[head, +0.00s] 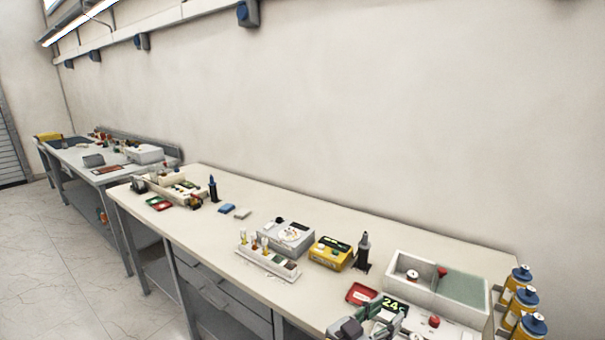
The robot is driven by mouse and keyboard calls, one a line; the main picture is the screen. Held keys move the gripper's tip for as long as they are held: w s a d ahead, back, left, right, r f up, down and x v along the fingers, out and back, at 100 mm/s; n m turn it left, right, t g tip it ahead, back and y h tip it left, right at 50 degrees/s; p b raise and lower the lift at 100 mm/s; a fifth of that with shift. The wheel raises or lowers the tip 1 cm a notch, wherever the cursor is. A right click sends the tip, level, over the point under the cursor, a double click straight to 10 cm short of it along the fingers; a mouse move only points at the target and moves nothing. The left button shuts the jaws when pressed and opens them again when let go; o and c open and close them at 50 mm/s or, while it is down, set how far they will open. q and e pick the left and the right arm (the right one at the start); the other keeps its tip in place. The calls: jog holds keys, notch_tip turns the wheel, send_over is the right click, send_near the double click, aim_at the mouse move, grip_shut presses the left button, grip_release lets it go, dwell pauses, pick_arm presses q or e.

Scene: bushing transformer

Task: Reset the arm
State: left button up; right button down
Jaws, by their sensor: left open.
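My left gripper (385,318) shows at the bottom edge of the head view, over the front right part of the long workbench (215,238). It is open, and I see nothing between its fingers. Most of my left arm is below the picture. My right gripper is not in view. Near the left gripper are a small red tray (361,293), a green display reading 24 (395,304) and a red knob (434,321).
A white two-part box (415,287) stands behind the gripper. Several yellow bottles with blue caps (526,299) are at the right end. A yellow box (330,253), a dark upright tool (363,250) and a vial rack (268,262) stand left. A second bench (75,154) is farther left.

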pick_arm(q)
jog(key=s+a+f+n+y, duration=0.1)
jog(key=a+f+n+y, duration=0.2)
jog(key=a, duration=0.4)
jog(key=s+a+f+g+y, duration=0.1)
jog(key=a+f+y, duration=0.2)
jog(key=a+f, duration=0.3)
jog(key=s+a+f+n+y, duration=0.2)
jog(key=a+f, duration=0.1)
jog(key=a, duration=0.5)
jog(key=s+a+f+n+g+y, duration=0.2)
jog(key=s+a+f+g+y, duration=0.1)
jog(key=s+a, duration=0.55)
jog(key=s+a+f+n+g+y, duration=0.25)
jog(key=s+a+y, duration=0.2)
jog(key=a, duration=0.75)
notch_tip(320, 180, down, 34)
jog(key=s, duration=0.2)
jog(key=s+a+f+g, duration=0.1)
jog(key=s+a+f, duration=0.2)
jog(key=s+f, duration=0.6)
jog(key=s+a+f+g, duration=0.1)
jog(key=s+a+f, duration=0.2)
jog(key=s+f, duration=0.7)
jog(key=s, duration=0.3)
jog(key=shift+f+m, duration=0.3)
jog(key=shift+m, duration=0.05)
